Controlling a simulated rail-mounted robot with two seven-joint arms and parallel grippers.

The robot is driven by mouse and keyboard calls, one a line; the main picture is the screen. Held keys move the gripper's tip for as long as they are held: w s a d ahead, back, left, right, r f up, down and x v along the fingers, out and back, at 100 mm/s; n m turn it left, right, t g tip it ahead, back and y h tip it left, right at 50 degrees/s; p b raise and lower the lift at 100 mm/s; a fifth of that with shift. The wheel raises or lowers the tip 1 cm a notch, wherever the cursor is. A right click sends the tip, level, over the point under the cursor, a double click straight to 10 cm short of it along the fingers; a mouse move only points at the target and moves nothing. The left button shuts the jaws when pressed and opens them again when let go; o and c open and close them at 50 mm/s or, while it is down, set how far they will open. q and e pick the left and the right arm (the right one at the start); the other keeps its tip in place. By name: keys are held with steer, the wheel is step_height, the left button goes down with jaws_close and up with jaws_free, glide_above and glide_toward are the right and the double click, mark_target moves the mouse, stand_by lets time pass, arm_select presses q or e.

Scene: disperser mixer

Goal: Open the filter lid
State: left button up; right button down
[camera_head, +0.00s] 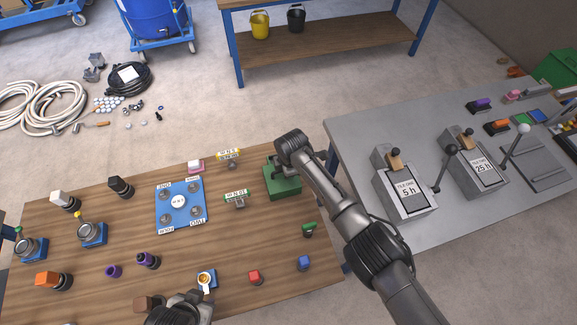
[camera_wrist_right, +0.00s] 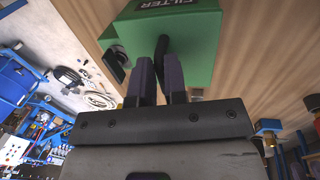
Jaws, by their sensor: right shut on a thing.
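The green filter box (camera_head: 284,187) stands near the right rear part of the wooden table, partly covered by my right wrist. In the right wrist view, the green box (camera_wrist_right: 178,35) carries a "FILTER" label and fills the top middle. A dark handle (camera_wrist_right: 162,46) sticks out of it toward my right gripper (camera_wrist_right: 159,72). Its two fingers are shut on this handle, one on each side. Whether the lid is raised cannot be told. My left gripper (camera_head: 190,301) is low at the table's front, beside a small blue block with a cup; its fingers are not clear.
A blue plate (camera_head: 180,203) with several knobs lies left of the filter box. Small colored items, including a red one (camera_head: 255,277) and a blue one (camera_head: 304,263), stand in front. A grey table (camera_head: 440,225) with lever boxes is on the right.

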steer(key=s+r+t+p, duration=0.1)
steer(key=p, duration=0.2)
steer(key=s+r+t+y+p, duration=0.1)
steer(key=t+p, duration=0.1)
steer(key=p, duration=0.2)
steer(key=shift+d, duration=0.4)
steer(key=t+p, duration=0.1)
steer(key=s+t+y+p, duration=0.1)
steer(key=shift+s+d+r+p, duration=0.1)
steer(key=shift+s+d+p, duration=0.15)
steer(key=shift+p, duration=0.15)
steer(key=shift+s+d+p, duration=0.1)
steer(key=shift+s+p, duration=0.1)
steer(key=shift+p, duration=0.25)
steer(key=shift+s+t, duration=0.1)
steer(key=shift+t, duration=0.2)
steer(key=shift+d, duration=0.1)
